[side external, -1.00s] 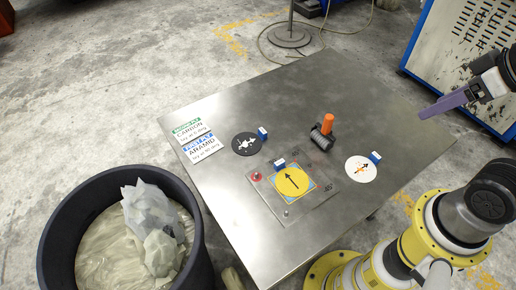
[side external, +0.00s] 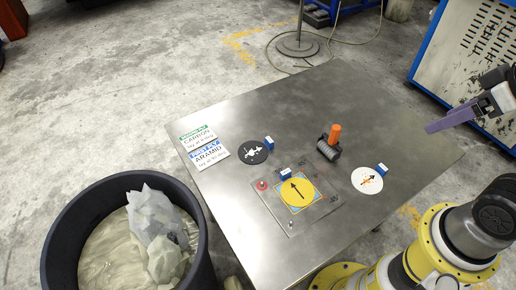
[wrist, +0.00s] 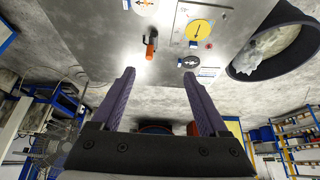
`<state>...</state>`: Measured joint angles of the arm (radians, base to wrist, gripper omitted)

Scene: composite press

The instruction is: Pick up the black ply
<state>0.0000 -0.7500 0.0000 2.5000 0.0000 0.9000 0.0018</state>
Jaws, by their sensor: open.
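The black ply (side external: 252,154) is a dark disc with white marks, lying flat on the metal table at the left side. A small blue-and-white block (side external: 269,143) stands at its edge. My gripper (side external: 430,127) is at the right of the side view, raised and well apart from the ply. Its two purple fingers (wrist: 159,72) are spread with nothing between them.
A yellow ply (side external: 298,192) lies on a square plate (side external: 269,204) with a red knob. A white ply (side external: 366,181) lies to the right. An orange-handled roller (side external: 330,144) stands between. Two label cards (side external: 208,154) lie at the left edge. A black bin (side external: 70,229) stands beside the table.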

